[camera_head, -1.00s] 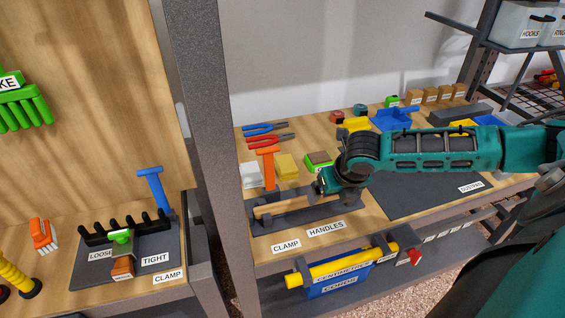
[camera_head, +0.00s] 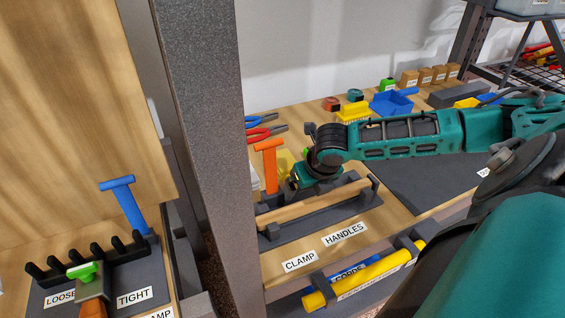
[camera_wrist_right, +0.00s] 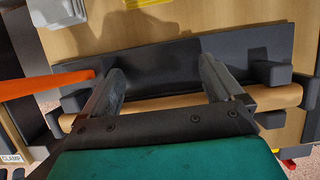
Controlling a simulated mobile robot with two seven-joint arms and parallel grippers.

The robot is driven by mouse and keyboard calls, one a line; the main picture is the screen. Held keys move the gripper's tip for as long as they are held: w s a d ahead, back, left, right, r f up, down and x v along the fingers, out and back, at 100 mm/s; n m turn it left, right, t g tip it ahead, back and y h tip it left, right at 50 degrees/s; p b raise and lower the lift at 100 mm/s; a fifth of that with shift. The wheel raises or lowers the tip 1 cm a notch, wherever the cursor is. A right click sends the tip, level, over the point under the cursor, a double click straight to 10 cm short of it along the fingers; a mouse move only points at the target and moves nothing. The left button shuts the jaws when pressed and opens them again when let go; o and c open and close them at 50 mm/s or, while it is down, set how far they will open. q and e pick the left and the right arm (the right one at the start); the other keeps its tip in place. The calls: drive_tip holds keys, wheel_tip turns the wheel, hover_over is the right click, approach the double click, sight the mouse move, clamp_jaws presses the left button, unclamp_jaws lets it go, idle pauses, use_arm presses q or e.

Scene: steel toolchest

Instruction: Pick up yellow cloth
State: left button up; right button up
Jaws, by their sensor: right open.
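The yellow cloth (camera_head: 285,162) lies on the wooden bench, just behind and right of an upright orange clamp handle (camera_head: 268,160). My right arm partly covers it in the head view. A yellow edge that looks like the cloth (camera_wrist_right: 148,2) shows at the top of the right wrist view. My right gripper (camera_head: 294,188) is low over the wooden-bar holder, in front of the cloth. In the right wrist view my right gripper (camera_wrist_right: 163,70) has its two fingers wide apart, with nothing between them. My left gripper is not in view.
A wooden bar (camera_head: 315,205) lies in a dark holder (camera_head: 330,222) near the bench's front. White cloth shows partly behind the dark post (camera_head: 205,150). A dark mat (camera_head: 420,185) is clear at right.

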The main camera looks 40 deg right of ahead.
sight(285, 160)
drive_tip(key=w, duration=0.2)
drive_tip(key=w+d, duration=0.1)
drive_tip(key=w, duration=0.1)
drive_tip(key=w+d+b, duration=0.1)
drive_tip(key=w, duration=0.2)
drive_tip(key=shift+d+f, duration=0.1)
drive_tip(key=shift+f, duration=0.1)
drive_tip(key=w, duration=0.1)
drive_tip(key=w+d+b, duration=0.1)
drive_tip(key=w, duration=0.2)
drive_tip(key=shift+w+d, duration=0.25)
drive_tip(key=shift+w, duration=0.1)
drive_tip(key=shift+w+f+b, duration=0.1)
drive_tip(key=shift+f+b, duration=0.25)
drive_tip(key=shift+f, duration=0.2)
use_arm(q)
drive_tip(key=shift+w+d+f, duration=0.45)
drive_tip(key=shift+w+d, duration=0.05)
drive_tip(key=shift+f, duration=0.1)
use_arm(e)
drive_tip(key=c, duration=1.1)
drive_tip(key=shift+o, duration=0.2)
